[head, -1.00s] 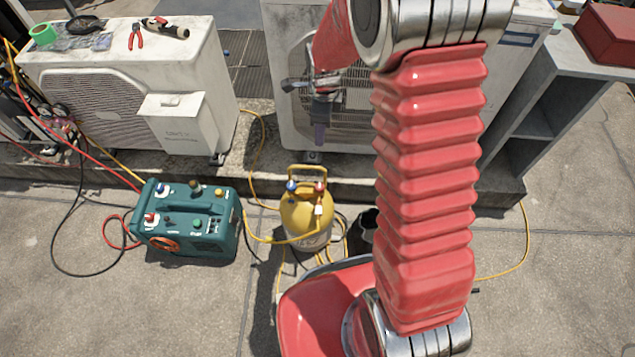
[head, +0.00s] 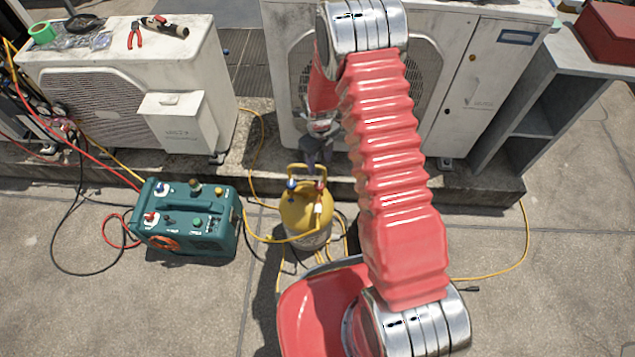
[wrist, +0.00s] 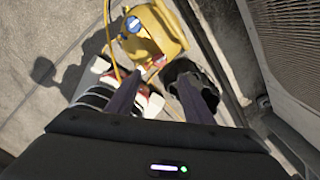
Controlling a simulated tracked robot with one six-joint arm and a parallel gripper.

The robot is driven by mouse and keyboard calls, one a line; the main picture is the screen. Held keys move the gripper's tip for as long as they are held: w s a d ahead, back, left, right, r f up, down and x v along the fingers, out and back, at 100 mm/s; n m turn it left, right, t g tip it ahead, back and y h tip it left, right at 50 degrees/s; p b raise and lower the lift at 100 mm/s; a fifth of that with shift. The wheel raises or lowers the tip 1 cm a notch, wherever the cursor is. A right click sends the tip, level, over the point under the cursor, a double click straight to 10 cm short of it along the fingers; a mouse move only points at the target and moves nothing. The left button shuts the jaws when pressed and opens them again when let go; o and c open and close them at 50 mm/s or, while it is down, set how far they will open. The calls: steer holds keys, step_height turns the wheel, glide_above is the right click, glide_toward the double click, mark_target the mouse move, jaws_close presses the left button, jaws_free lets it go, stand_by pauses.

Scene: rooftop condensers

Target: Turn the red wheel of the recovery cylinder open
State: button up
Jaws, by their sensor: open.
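The yellow recovery cylinder (head: 306,218) stands upright on the concrete in front of the right condenser unit. Its top carries a handle frame, a blue wheel (head: 292,184) and a red wheel (head: 321,184). My gripper (head: 318,158) is open and empty, pointing down just above and behind the handle. In the wrist view the cylinder (wrist: 160,32) lies beyond my fingers (wrist: 160,82), with the blue wheel (wrist: 133,24) clear. A small red part (wrist: 159,61), apparently the red wheel, shows partly ahead of the gap between the fingertips. I see no contact.
A teal recovery machine (head: 188,222) stands left of the cylinder. Yellow hoses (head: 262,238) run around the cylinder. The condenser (head: 465,90) and its concrete ledge (head: 470,185) are close behind. Open paving (head: 570,250) lies to the right.

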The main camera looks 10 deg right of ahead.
mark_target(319, 184)
steer(key=shift+f, duration=6.9)
steer(key=shift+c, duration=0.5)
steer(key=c, duration=0.9)
